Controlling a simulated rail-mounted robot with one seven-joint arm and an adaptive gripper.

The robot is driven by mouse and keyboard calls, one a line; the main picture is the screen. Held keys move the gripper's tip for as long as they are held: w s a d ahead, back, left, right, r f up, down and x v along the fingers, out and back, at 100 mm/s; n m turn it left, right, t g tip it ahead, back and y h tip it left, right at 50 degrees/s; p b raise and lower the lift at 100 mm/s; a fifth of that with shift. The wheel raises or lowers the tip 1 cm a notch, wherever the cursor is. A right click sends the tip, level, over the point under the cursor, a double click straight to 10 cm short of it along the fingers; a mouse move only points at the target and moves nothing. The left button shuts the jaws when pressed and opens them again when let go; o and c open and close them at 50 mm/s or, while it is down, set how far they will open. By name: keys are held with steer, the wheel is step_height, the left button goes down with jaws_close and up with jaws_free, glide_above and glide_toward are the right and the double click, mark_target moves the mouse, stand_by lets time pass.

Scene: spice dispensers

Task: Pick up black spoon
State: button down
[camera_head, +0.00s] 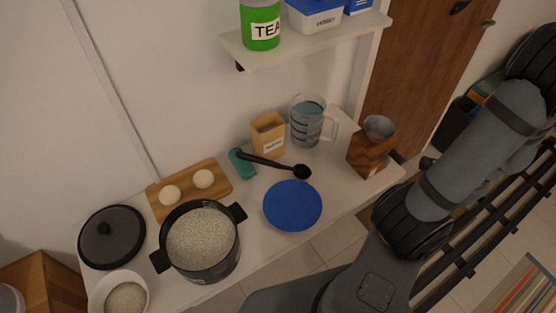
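The black spoon (274,164) lies on the white counter, between the blue plate and the tan box. Its handle end (243,155) rests on a teal spoon rest (239,167) at the left, and its round head (301,171) points right. The spoon looks free, with nothing holding it. My arm comes in at the right side of the picture, and its links lie to the right of and below the counter. My gripper is not visible in this view.
The blue plate (292,207) lies just in front of the spoon. A tan box (268,134), a measuring jug (307,121) and a wooden grinder (371,152) stand behind and right. A pot (203,264) stands left. A shelf (313,45) overhangs the back.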

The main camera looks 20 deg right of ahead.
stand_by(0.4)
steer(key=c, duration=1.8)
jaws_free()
